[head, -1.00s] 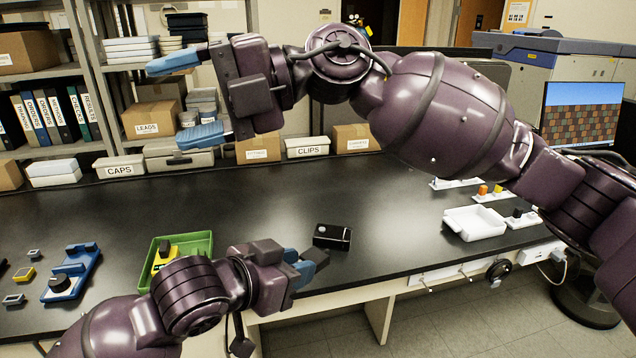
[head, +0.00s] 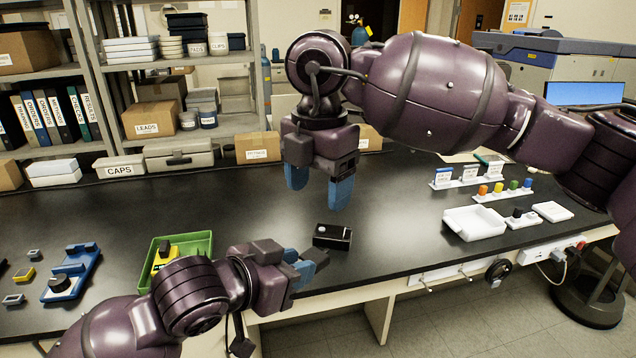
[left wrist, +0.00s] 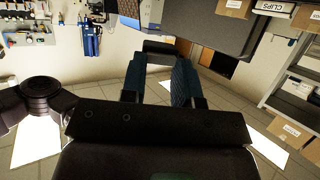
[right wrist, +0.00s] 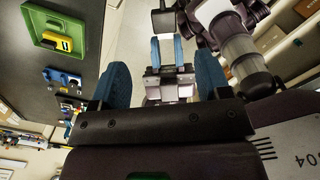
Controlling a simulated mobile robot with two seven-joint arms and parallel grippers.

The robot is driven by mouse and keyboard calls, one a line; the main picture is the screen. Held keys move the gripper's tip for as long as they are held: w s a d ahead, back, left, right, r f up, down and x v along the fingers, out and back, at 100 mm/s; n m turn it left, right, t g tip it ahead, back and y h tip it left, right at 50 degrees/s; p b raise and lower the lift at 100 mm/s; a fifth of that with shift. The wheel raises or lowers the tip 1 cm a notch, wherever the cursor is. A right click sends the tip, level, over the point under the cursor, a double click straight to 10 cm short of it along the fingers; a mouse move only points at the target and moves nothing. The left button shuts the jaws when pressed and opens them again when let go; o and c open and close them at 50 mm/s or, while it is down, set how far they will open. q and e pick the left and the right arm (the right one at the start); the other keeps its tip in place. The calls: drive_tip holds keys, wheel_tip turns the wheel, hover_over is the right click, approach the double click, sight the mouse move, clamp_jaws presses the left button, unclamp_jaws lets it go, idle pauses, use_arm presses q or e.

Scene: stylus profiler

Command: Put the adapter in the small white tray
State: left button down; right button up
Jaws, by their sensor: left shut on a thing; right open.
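The adapter, a small black box (head: 332,236) with a pale round spot, is at the tips of my left gripper (head: 310,264), near the table's front edge. The left gripper is shut on it; its dark end shows between the blue fingers in the left wrist view (left wrist: 160,47). My right gripper (head: 319,190) is open and empty, pointing down above the adapter. In the right wrist view the adapter (right wrist: 163,22) shows beyond the open right fingers (right wrist: 160,78), in the left gripper. The small white tray (head: 476,223) lies at the right of the table and looks empty.
A green tray (head: 205,244) holds a yellow and black item. A blue holder (head: 72,274) and small parts lie at the far left. The middle tabletop is clear.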

sight(317, 251)
drive_tip(key=shift+m, duration=0.3)
wheel_tip(317, 251, down, 12)
drive_tip(key=shift+a, duration=0.1)
idle(0.3)
drive_tip(key=shift+w, duration=0.1)
drive_tip(key=c, duration=1)
use_arm(q)
drive_tip(key=c, duration=0.8)
unclamp_jaws()
use_arm(e)
drive_tip(key=shift+c, duration=0.4)
use_arm(q)
drive_tip(key=shift+f, duration=0.1)
